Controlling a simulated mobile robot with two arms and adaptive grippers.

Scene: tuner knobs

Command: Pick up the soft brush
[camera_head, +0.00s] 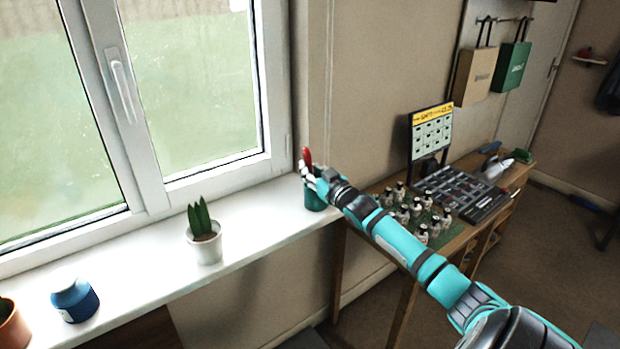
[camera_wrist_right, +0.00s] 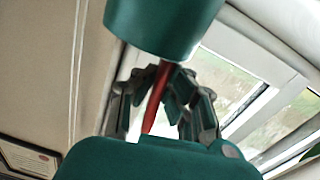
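A green cup (camera_head: 313,196) stands on the white windowsill with a red handle (camera_head: 306,156) sticking up out of it. I take this handle to be the soft brush; its bristles are not visible. My right gripper (camera_head: 313,178) is at the cup's rim. In the right wrist view the cup (camera_wrist_right: 163,22) is at the top and the red handle (camera_wrist_right: 157,98) runs between the fingers. The fingertips (camera_wrist_right: 163,73) converge on the handle close to the cup and look shut on it. My left gripper is not in view.
A potted plant (camera_head: 206,245) and a blue jar (camera_head: 73,300) stand farther left on the sill (camera_head: 262,215). The window is behind them. A desk with several small bottles (camera_head: 418,212), a tray (camera_head: 460,190) and a calendar board (camera_head: 432,132) is to the right.

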